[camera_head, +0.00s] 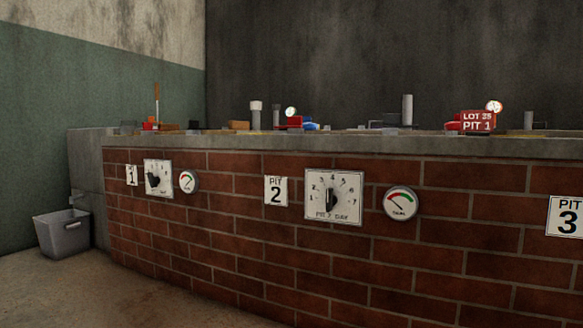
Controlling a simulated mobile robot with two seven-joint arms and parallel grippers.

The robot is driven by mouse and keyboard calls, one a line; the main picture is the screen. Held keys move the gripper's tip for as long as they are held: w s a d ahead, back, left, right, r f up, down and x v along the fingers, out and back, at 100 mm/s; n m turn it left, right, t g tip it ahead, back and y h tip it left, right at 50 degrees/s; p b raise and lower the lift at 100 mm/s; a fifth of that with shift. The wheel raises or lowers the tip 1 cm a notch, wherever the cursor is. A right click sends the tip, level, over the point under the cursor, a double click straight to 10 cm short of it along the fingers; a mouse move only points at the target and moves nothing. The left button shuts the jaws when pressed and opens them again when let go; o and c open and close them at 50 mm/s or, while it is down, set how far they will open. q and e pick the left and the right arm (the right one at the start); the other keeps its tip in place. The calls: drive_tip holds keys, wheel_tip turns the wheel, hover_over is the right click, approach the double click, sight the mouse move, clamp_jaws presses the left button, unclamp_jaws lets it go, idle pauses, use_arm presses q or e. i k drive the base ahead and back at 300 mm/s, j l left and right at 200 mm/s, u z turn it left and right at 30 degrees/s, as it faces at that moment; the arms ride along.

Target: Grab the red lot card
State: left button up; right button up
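The red lot card (478,121) stands upright on top of the brick counter toward the right. It carries white lettering that reads "LOT 25 PIT 1". A small round gauge (494,106) shows just behind its upper right corner, and a smaller red piece (453,125) shows at its left edge. The card's base is partly hidden by the counter's front edge. Neither of my grippers is in view.
The brick counter (420,262) with a grey ledge (330,146) spans the view. Its front has dials, gauges and signs for PIT 1, PIT 2 (276,191) and PIT 3 (567,216). A grey bin (63,234) stands at left. Floor (120,295) at lower left is clear.

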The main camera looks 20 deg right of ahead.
sight(472, 123)
drive_tip(key=l+z, duration=0.1)
drive_tip(key=z, duration=0.85)
drive_tip(key=i+l+z, duration=0.1)
drive_tip(key=z, duration=0.4)
